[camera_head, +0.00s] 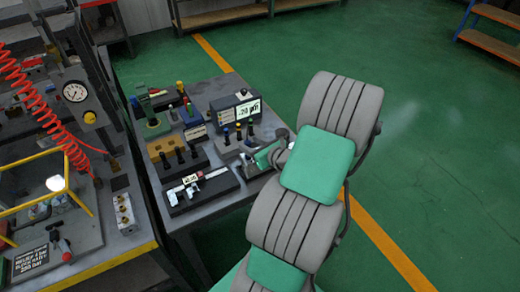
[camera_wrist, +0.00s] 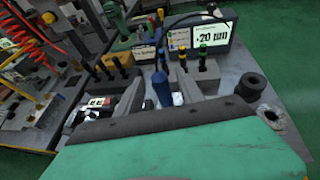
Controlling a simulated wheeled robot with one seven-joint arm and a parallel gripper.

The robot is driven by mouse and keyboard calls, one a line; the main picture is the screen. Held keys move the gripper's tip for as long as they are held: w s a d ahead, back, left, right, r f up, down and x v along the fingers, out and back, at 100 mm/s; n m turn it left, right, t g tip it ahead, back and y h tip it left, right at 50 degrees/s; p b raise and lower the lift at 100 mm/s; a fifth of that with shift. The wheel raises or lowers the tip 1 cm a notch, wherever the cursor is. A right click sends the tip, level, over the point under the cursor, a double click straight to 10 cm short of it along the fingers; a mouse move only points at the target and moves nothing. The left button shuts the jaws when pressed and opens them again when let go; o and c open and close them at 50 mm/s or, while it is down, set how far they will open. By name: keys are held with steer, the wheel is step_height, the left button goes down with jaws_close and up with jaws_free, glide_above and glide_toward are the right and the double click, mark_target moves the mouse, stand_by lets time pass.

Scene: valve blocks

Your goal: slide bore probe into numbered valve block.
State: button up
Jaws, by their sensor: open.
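My gripper (camera_wrist: 158,78) is open in the wrist view, with its two grey fingers spread above the bench. A blue-handled probe (camera_wrist: 162,88) stands upright between them; I cannot tell whether either finger touches it. Dark probes with yellow (camera_wrist: 182,55) and green (camera_wrist: 203,52) tops stand just beyond. In the head view my gripper (camera_head: 262,160) is low at the bench's right edge, beside the probe stand (camera_head: 228,150), partly hidden by my arm. A silver block with holes (camera_head: 124,213), seemingly a valve block, stands on the left bench; its number is unreadable.
A display reading about 20 µm (camera_head: 237,108) stands behind the probes. A caliper in a black tray (camera_head: 203,190) and a yellow block (camera_head: 166,148) lie nearby. A red coiled hose (camera_head: 45,110) and yellow frame (camera_head: 45,185) crowd the left bench. Green floor on the right is open.

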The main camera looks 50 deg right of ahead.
steer(key=d+v, duration=0.1)
steer(key=v, duration=0.5)
steer(key=w+a+r+n+g+y, duration=0.1)
steer(key=w+a+n+g+y, duration=0.15)
steer(key=a+n, duration=0.7)
steer(key=w+a+n+g+y, duration=0.2)
steer(key=w+a+n+g, duration=0.15)
steer(key=a+n, duration=0.6)
steer(key=s+a+r+n+g+h, duration=0.1)
steer(key=s+a+r+n, duration=0.3)
steer(key=n, duration=0.5)
steer(key=s+a+r+n+g+h, duration=0.2)
steer(key=s+a+r+n, duration=0.2)
steer(key=a+n, duration=0.4)
steer(key=shift+r+n, duration=0.7)
steer(key=shift+r, duration=0.05)
